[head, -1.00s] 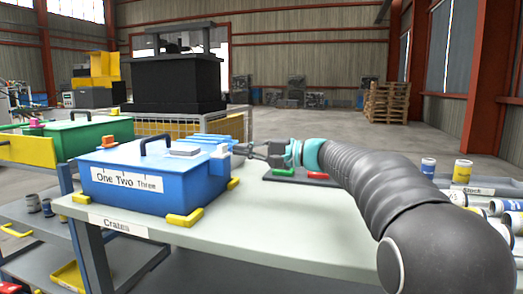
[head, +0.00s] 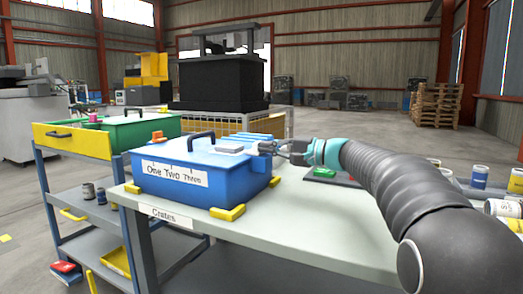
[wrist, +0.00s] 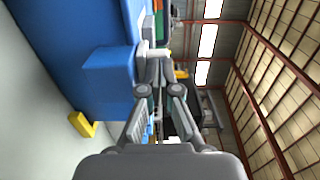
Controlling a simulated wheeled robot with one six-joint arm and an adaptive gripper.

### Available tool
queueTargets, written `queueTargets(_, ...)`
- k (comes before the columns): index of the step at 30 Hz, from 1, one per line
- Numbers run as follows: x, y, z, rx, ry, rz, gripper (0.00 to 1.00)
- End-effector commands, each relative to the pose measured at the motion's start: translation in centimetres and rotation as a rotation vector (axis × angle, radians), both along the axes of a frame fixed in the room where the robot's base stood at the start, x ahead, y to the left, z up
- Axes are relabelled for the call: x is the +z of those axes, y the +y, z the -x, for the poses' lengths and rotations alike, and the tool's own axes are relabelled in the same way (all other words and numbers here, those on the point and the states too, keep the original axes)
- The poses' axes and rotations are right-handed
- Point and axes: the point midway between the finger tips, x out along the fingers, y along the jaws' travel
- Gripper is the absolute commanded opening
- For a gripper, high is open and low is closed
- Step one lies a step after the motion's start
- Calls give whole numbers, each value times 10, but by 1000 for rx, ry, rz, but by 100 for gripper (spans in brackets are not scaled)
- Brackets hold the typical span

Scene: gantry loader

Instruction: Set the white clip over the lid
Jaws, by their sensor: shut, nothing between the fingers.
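The blue crate (head: 195,185) with its blue lid stands on the bench, and a label on its front reads "One Two Three". A black handle (head: 201,140) rises from the lid. A pale clip (head: 266,147) is at the crate's right side. In the wrist view a white part (wrist: 148,50), which looks like the clip, sits at the crate's edge just beyond my fingertips. My gripper (head: 283,147) is right of the crate at about lid height; in the wrist view (wrist: 154,72) its fingers are together and empty. I cannot tell whether they touch the clip.
Yellow corner blocks (head: 228,212) sit around the crate's base on the bench (head: 300,215). A dark tray (head: 330,177) with a green part lies behind my arm. Cans (head: 480,177) stand at the right. The bench front is clear.

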Motion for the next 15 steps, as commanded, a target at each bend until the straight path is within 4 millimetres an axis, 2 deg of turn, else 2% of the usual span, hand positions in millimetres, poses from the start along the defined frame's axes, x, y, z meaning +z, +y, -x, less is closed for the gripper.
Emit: queueTargets(15, -1, -13, 1, -8, -1, -1, 0)
